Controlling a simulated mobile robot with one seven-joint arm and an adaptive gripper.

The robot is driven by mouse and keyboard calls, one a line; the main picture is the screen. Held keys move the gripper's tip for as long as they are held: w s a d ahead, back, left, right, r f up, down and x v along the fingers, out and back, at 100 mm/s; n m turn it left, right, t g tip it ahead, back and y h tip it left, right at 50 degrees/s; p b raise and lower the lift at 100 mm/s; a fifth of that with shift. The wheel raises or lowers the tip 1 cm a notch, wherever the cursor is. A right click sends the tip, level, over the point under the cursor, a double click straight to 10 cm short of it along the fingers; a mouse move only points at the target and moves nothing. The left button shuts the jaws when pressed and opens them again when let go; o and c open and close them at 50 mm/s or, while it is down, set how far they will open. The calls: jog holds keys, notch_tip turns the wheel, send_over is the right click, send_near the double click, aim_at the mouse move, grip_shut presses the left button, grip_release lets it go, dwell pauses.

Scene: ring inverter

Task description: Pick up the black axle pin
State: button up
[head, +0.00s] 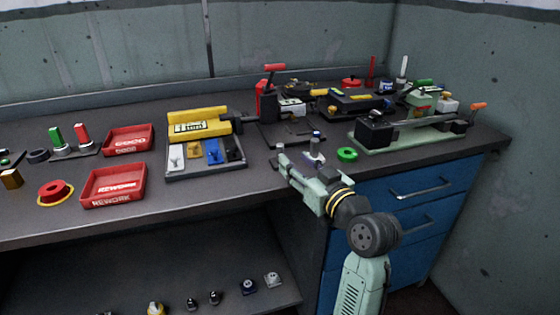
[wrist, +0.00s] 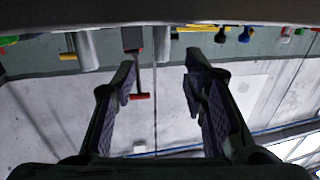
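The grey tray (head: 205,171) on the bench holds small white, tan, blue and black pieces in separate slots. The black piece (head: 234,152) in its right slot may be the black axle pin; it is too small to tell its shape. I cannot identify the pin in the wrist view. My gripper (head: 299,150) is at the bench's front edge, to the right of the tray and apart from it. In the wrist view my gripper (wrist: 158,75) has its two fingers spread with nothing between them.
Red bins (head: 113,198) stand left of the tray, and a yellow device (head: 198,122) behind it. A red button (head: 55,190) is at left.

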aim_at(282, 150)
jog(key=p+x, duration=0.2)
jog(key=x, duration=0.6)
jog(key=shift+s+a+p, duration=0.1)
jog(key=shift+p, duration=0.2)
grip_shut()
dwell(0.4)
